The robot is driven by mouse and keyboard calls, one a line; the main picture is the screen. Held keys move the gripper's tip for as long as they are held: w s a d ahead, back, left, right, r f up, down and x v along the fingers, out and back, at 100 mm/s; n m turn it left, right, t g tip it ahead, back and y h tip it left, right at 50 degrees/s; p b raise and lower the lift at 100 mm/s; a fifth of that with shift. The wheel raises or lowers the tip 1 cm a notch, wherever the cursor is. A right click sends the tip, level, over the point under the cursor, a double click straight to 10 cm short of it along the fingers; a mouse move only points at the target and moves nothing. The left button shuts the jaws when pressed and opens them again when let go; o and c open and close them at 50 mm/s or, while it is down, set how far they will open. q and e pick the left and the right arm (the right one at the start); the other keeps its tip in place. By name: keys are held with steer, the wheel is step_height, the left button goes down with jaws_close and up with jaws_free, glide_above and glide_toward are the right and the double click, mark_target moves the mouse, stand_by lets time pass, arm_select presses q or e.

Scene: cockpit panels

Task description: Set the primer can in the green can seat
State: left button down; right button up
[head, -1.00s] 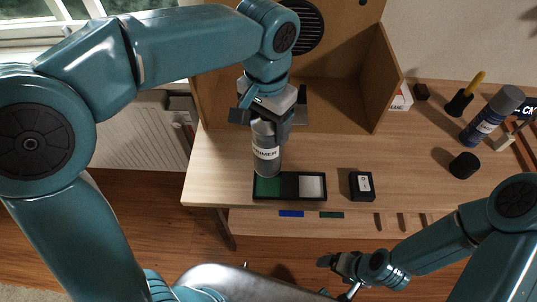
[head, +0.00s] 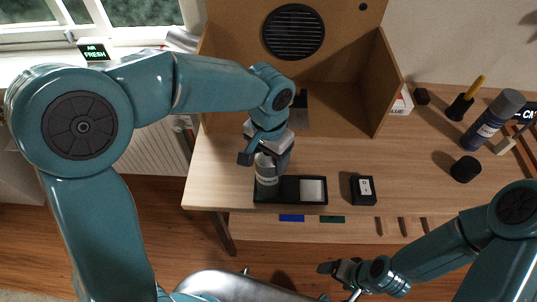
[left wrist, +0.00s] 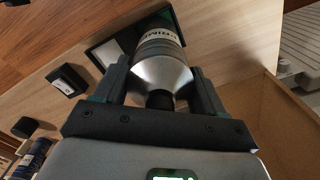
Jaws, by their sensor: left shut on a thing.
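The primer can (head: 267,176) is a grey can with a white label band, upright at the left end of a black tray (head: 291,203). My left gripper (head: 268,155) is shut on the can's upper part from above. In the left wrist view the can (left wrist: 160,48) sits between the two fingers, and a little green of the can seat (left wrist: 127,39) shows beside it. In the head view the can hides the green seat. I cannot tell whether its base touches the seat. My right gripper (head: 337,268) hangs in front of the bench; its jaws are unclear.
The tray's right compartment holds a pale square (head: 312,190). A small black box (head: 362,189) stands right of the tray. A black cap (head: 465,168) and a blue spray can (head: 492,120) stand farther right. A wooden booth (head: 350,70) rises behind.

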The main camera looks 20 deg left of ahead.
arm_select(q)
steer(key=shift+c, duration=0.4)
jaws_free()
steer(key=shift+f, duration=0.1)
step_height(320, 180, up, 12)
steer(key=shift+r+p, duration=0.2)
steer(key=shift+p, duration=0.25)
